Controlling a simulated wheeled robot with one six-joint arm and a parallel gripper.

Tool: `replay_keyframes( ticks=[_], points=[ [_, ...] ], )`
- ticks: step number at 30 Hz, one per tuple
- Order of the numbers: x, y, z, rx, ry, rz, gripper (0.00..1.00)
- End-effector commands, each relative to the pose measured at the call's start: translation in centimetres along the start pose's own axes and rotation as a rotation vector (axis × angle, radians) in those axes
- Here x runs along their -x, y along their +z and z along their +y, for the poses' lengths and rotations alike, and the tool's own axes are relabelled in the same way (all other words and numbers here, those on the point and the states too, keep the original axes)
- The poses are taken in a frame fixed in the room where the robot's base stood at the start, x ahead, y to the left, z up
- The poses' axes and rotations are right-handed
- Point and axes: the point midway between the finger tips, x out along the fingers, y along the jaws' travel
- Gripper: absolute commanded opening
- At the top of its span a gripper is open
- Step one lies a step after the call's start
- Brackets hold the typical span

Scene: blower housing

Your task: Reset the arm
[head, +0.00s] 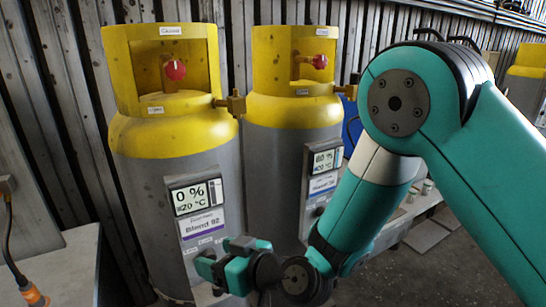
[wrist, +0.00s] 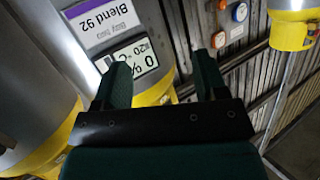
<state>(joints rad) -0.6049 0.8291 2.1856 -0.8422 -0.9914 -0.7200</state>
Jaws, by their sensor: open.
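My gripper (head: 207,266) is open and empty, low in front of the left gas cylinder (head: 150,160) in the head view. My teal arm is bent, with its elbow high at the right and its forearm running down to the gripper. In the wrist view both dark green fingers of my gripper (wrist: 162,62) stand apart with nothing between them. The display also shows in the wrist view (wrist: 146,60), behind the left finger. I cannot tell whether the gripper touches the cylinder.
A second yellow-topped cylinder (head: 292,150) stands close at the right, partly behind my arm. Both have red valve knobs. A grey bench (head: 55,262) with an orange-ended cable (head: 30,290) is at the left. A corrugated wall stands behind. Some floor is clear at the right.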

Motion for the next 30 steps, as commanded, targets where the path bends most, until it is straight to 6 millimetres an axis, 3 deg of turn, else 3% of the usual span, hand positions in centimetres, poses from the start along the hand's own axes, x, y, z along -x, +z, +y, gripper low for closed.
replay_keyframes(
  ticks=[1,3,7,15,18,22,30],
  points=[
    [1.5,-2.3,-0.1,-0.008,-0.038,-0.038,0.66],
    [3.9,-4.1,-0.5,-0.029,-0.089,-0.130,0.66],
    [9.6,-6.1,-0.9,-0.073,-0.128,-0.328,0.66],
    [24.3,-6.1,-1.9,-0.228,-0.010,-0.764,0.66],
    [28.6,-5.4,-2.4,-0.291,0.059,-0.879,0.66],
    [31.9,-4.7,-3.0,-0.347,0.121,-0.970,0.66],
    [32.9,-4.4,-3.3,-0.368,0.140,-1.004,0.66]
  ],
)
